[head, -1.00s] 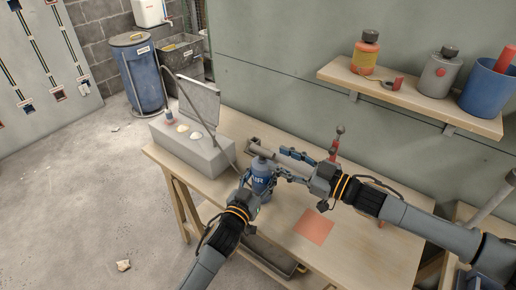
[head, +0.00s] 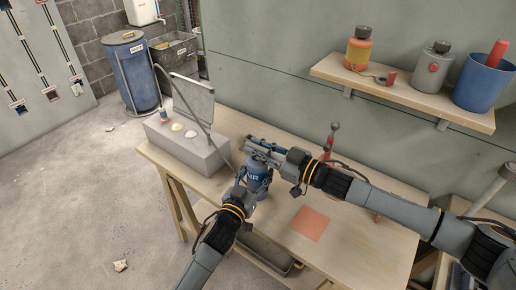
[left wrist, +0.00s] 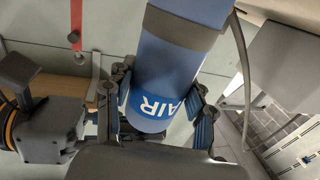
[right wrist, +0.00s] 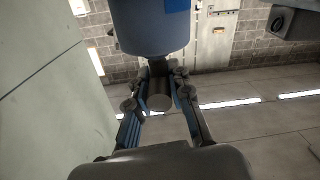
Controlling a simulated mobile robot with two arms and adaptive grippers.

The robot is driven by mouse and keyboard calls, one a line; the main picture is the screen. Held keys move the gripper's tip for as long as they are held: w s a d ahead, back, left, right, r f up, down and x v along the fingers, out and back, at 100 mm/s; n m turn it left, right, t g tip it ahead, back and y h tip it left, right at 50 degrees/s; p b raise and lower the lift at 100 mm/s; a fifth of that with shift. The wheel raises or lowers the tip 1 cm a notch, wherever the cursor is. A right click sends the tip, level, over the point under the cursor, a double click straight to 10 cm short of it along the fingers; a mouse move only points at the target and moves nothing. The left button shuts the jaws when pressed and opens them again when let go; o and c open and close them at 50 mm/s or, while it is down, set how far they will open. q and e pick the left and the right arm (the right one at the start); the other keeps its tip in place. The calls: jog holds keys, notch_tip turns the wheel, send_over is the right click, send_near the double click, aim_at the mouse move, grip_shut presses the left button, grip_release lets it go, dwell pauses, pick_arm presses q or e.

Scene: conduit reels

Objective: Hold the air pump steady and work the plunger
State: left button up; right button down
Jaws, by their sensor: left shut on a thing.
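The air pump (head: 256,182), a blue cylinder labelled AIR, stands on the wooden workbench (head: 345,200). My left gripper (left wrist: 160,95) is shut on its body; the blue barrel (left wrist: 178,55) fills the middle of the left wrist view. My right gripper (head: 262,149) is at the top of the pump. In the right wrist view, the grey plunger handle (right wrist: 159,101) lies between its two fingers, with the blue pump body above in the picture. The fingers flank the handle closely; I cannot tell whether they press on it. The plunger rod is mostly hidden.
A grey case with an open lid (head: 187,148) stands at the bench's left end. A red upright tool (head: 329,142) stands behind my right arm. An orange square (head: 309,223) lies flat on the bench. A wall shelf (head: 400,95) holds bottles and a blue tub.

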aim_at(258, 146)
jog(key=shift+r, duration=3.45)
jog(key=c, duration=1.2)
grip_release()
jog(key=v, duration=1.2)
jog(key=shift+f, duration=0.15)
